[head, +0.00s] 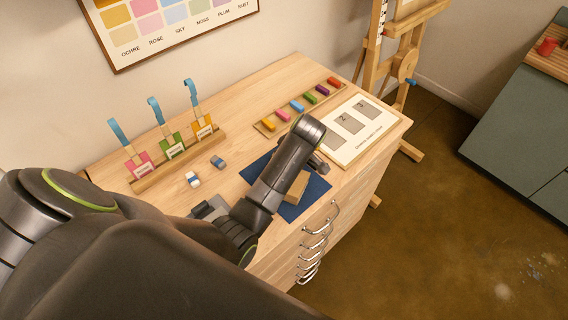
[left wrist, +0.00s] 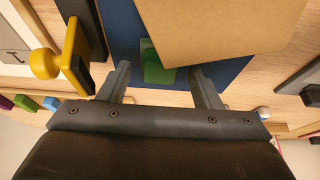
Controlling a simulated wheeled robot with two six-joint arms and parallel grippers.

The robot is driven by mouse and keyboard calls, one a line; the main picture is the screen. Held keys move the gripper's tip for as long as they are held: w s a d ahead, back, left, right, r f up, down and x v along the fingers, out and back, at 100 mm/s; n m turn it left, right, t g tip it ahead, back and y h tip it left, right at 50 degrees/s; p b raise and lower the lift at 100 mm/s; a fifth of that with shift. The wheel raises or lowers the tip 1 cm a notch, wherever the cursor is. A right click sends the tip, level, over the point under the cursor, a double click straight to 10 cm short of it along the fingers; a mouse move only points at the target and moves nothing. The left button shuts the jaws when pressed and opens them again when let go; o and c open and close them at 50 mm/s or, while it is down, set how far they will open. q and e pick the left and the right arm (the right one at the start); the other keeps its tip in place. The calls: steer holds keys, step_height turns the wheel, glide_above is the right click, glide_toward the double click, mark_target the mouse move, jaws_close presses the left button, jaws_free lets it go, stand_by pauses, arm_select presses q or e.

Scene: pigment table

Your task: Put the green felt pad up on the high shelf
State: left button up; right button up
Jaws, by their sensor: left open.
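The green felt pad (left wrist: 155,65) lies on the dark blue mat (left wrist: 118,40) in the left wrist view. A tan block (left wrist: 220,25) covers or overhangs part of it. My left gripper (left wrist: 161,80) is open, with its two fingers apart on either side of the pad's near end and nothing gripped. Whether the fingers touch the mat is unclear. In the head view my left arm hides the pad, while the blue mat (head: 316,187) and tan block (head: 297,187) show beside it. The high shelf is in neither view. My right gripper is not seen.
A yellow knobbed piece (left wrist: 75,60) stands close to the left finger in the wrist view. On the table are a rack (head: 180,160) with blue-handled tools, a tray of coloured blocks (head: 297,106) and a white card (head: 363,118). Drawer handles (head: 318,240) line the front.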

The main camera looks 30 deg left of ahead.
arm_select(q)
steer(key=c, duration=1.1)
